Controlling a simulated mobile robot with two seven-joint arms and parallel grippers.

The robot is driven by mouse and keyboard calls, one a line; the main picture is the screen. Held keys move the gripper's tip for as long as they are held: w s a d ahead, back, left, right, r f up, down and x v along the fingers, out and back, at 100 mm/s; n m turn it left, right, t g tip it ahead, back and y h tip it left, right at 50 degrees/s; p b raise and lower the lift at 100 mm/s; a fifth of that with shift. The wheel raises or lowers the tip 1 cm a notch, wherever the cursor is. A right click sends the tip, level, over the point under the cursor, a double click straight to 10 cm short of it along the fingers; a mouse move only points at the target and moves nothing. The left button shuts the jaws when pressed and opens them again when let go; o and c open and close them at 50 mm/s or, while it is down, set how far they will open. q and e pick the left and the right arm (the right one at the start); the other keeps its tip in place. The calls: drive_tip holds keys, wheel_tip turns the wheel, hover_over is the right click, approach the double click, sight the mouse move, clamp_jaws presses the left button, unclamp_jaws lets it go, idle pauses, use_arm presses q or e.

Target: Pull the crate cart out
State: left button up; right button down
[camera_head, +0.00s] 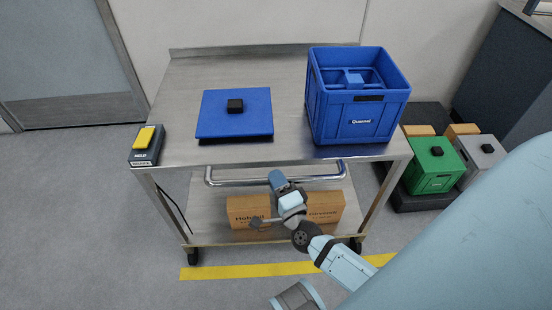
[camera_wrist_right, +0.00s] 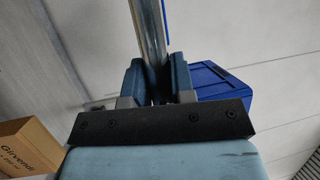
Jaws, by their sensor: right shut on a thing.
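The steel cart (camera_head: 185,101) stands against the wall, with a flat worktop and a lower shelf. A horizontal tubular handle (camera_head: 232,183) runs along its front, below the top edge. My right gripper (camera_head: 277,180) is shut on the handle near its middle. In the right wrist view the fingers (camera_wrist_right: 158,80) are on both sides of the steel bar (camera_wrist_right: 150,35). A blue crate (camera_head: 345,130) stands on the right of the worktop, with blue contents inside. My left gripper is not in view.
A blue lid (camera_head: 215,115) with a black knob lies on the worktop. A yellow-topped box (camera_head: 146,145) sits at its left corner. Cardboard boxes (camera_head: 248,210) are on the lower shelf. Green (camera_head: 432,170) and grey crates stand right. A yellow line (camera_head: 230,271) crosses clear floor.

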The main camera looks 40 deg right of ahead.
drive_tip(key=shift+s+a, duration=0.2)
drive_tip(key=shift+s, duration=0.05)
drive_tip(key=c, duration=1)
unclamp_jaws()
